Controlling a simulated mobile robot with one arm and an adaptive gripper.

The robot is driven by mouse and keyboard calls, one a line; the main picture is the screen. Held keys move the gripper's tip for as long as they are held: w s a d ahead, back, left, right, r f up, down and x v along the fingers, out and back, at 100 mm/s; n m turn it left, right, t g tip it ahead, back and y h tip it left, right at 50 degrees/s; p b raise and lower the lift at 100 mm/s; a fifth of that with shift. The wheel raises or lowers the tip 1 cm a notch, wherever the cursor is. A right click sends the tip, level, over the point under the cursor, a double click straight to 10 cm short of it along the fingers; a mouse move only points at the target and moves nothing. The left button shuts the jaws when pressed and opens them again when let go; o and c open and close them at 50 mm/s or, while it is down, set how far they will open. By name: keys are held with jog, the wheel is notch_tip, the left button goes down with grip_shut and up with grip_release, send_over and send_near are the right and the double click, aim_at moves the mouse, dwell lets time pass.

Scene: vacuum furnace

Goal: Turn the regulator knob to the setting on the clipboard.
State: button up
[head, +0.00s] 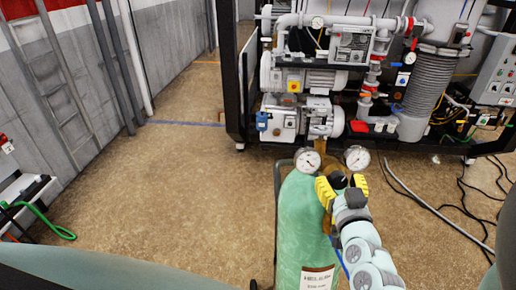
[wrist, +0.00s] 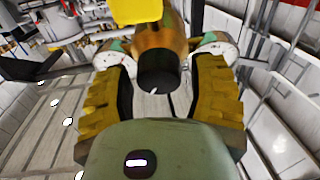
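The regulator is brass (wrist: 160,38) with a black knob (wrist: 158,70) that bears a small white mark. It sits on top of a green gas cylinder (head: 300,225) with a white label. My gripper (head: 341,188) is at the regulator. In the wrist view my gripper's yellow fingers (wrist: 162,80) stand apart on the left and right of the knob, with a gap visible on each side. Two round gauges, a left one (head: 307,160) and a right one (head: 356,157), flank the regulator. I cannot make out the clipboard or its setting in either view.
The vacuum furnace rig (head: 310,78) with pumps, pipes and a ribbed column (head: 427,85) stands behind the cylinder. Cables and a grey hose (head: 435,205) lie on the floor at right. A ladder (head: 50,80) leans on the left wall.

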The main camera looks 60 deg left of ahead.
jog(key=c, duration=0.9)
jog(key=b, duration=0.2)
jog(key=shift+w+d+f+m+b, duration=0.1)
jog(key=shift+w+f+m+b, duration=0.1)
jog(key=shift+m+b, duration=0.15)
jog(key=m+b, duration=0.1)
jog(key=b, duration=0.2)
jog(key=shift+s+t+b, duration=0.1)
jog(key=shift+t+b, duration=0.2)
jog(key=shift+s+r+m+h+b, duration=0.15)
jog(key=shift+m+h+b, duration=0.25)
jog(key=shift+m+b, duration=0.35)
jog(key=shift+r+m, duration=0.1)
jog(key=shift+m, duration=0.5)
jog(key=shift+m+t+h+p, duration=0.5)
jog(key=shift+m+p, duration=0.5)
jog(key=shift+m, duration=1)
jog(key=shift+m+h, duration=0.3)
